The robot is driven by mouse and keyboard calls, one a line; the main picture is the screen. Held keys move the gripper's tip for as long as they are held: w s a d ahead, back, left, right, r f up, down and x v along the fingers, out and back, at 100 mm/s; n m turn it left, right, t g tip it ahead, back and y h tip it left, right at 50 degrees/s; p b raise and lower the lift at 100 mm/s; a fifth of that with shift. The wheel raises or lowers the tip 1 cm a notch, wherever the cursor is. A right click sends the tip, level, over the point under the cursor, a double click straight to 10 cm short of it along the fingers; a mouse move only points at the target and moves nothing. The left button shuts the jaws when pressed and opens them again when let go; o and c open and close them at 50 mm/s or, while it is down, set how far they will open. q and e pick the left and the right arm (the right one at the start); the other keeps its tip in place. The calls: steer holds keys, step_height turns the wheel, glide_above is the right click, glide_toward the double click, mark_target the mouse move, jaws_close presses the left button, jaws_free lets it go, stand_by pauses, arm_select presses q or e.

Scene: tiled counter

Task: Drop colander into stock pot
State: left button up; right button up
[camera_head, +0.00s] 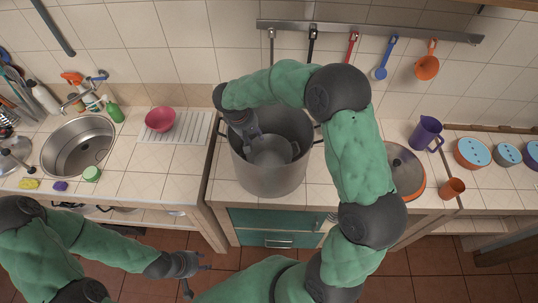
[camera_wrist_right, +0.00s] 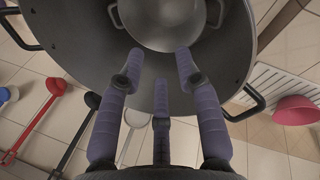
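The large grey stock pot (camera_head: 268,183) stands on the counter, centre of the head view; its wall also shows in the right wrist view (camera_wrist_right: 80,45). The grey metal colander (camera_head: 270,152) is inside the pot, below the rim; in the right wrist view the colander (camera_wrist_right: 175,22) shows partly, cut off at the top, with a loop handle on each side. My right gripper (camera_head: 250,135) is over the pot's left part; in its wrist view its fingers (camera_wrist_right: 160,80) are spread and empty, apart from the colander. My left gripper (camera_head: 197,277) is open and empty, low in front of the counter.
A lidded pan (camera_head: 405,170) and a purple jug (camera_head: 426,133) stand to the right. Utensils hang from a wall rail (camera_head: 368,30) behind the pot.

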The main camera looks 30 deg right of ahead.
steer(key=v, duration=0.9)
steer(key=shift+r, duration=0.4)
